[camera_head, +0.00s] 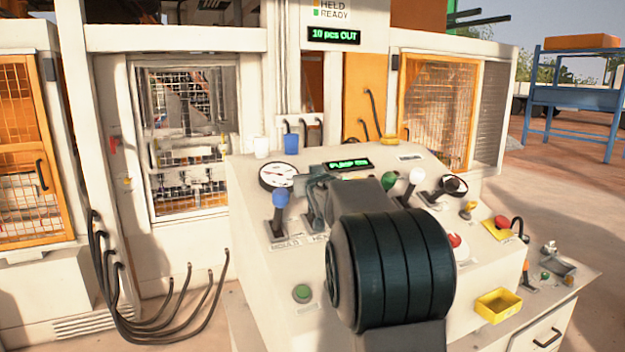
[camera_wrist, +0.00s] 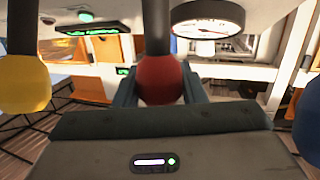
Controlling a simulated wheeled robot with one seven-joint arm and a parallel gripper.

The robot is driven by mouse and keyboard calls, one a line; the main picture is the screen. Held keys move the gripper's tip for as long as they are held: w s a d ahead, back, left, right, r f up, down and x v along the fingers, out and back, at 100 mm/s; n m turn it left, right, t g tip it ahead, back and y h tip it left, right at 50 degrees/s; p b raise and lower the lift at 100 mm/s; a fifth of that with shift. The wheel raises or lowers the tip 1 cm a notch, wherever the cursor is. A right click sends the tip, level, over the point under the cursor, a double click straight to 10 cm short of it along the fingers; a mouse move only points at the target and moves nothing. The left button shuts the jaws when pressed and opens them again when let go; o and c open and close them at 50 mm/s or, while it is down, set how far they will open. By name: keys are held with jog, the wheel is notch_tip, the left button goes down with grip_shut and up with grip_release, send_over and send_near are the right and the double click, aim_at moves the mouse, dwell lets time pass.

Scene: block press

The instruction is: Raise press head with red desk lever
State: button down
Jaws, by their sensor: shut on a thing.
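The red lever's round knob (camera_wrist: 168,80) is in the middle of the wrist view, on a dark shaft. My gripper (camera_wrist: 165,92) is shut on this knob, with one finger on each side. In the head view, my gripper (camera_head: 316,186) is at the desk's left part, just right of the blue-knobbed lever (camera_head: 280,199); the red knob is hidden there behind the gripper and arm. The press window (camera_head: 186,135) stands behind the desk at left. Machinery shows through its mesh, but I cannot tell the press head's height.
A yellow knob (camera_wrist: 25,83) and a blue knob (camera_wrist: 311,115) flank the red one closely. The desk carries a gauge (camera_head: 278,176), a "PUMP" display (camera_head: 348,165), a white-knobbed lever (camera_head: 416,177) and a red button (camera_head: 454,240). Two cups stand at its back edge.

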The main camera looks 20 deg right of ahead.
jog(key=c, duration=0.9)
grip_release()
jog(key=shift+w+a+f, duration=0.1)
jog(key=shift+f, duration=0.1)
jog(key=shift+c, duration=0.2)
jog(key=shift+w, duration=0.1)
jog(key=b+v, duration=0.4)
jog(key=v, duration=1)
dwell(0.6)
